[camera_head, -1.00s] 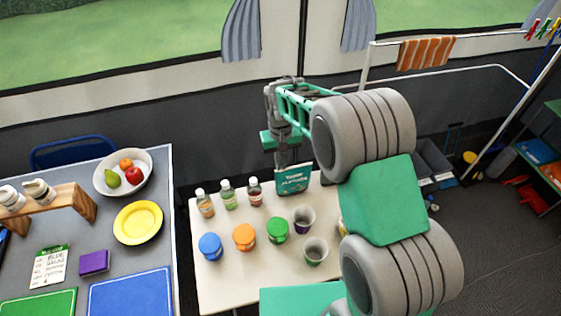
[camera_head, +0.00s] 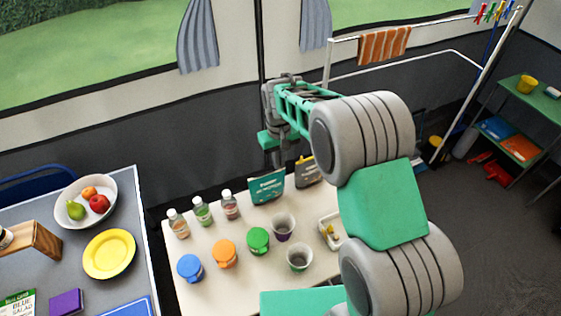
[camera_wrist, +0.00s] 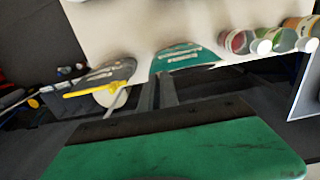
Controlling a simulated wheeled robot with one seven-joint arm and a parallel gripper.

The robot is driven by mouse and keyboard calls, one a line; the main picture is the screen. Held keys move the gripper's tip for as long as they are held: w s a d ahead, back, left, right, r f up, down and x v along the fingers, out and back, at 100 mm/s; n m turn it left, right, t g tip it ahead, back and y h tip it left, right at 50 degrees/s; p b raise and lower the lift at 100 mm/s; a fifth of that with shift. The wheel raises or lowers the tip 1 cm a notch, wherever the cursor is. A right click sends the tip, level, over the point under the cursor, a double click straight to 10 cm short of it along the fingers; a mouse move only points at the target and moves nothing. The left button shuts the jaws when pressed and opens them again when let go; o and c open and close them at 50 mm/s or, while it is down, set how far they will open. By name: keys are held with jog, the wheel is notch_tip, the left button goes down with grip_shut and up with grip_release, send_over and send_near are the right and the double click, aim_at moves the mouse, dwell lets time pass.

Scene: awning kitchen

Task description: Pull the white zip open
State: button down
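A teal pouch (camera_head: 267,187) with white lettering stands at the back edge of the cream table. A dark grey pouch (camera_head: 308,170) with a yellow strip stands to its right. In the wrist view the teal pouch (camera_wrist: 185,57) and the dark pouch (camera_wrist: 103,77) lie just beyond my fingers. I cannot make out a white zip on either pouch. My gripper (camera_head: 278,160) points down above and behind the teal pouch, seemingly apart from both pouches. In the wrist view its two grey fingers (camera_wrist: 157,88) are close together; whether they are shut is unclear. No held thing shows.
Three small bottles (camera_head: 202,210) stand left of the teal pouch. Blue, orange and green lidded jars (camera_head: 225,253), two grey cups (camera_head: 283,226) and a white tray (camera_head: 322,222) share the cream table (camera_head: 200,297). A drying rack (camera_head: 330,75) stands behind at right.

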jog(key=c, duration=1.6)
grip_release()
jog(key=shift+d, duration=0.1)
notch_tip(320, 180, up, 8)
jog(key=shift+f+b, duration=0.1)
jog(key=shift+b, duration=0.65)
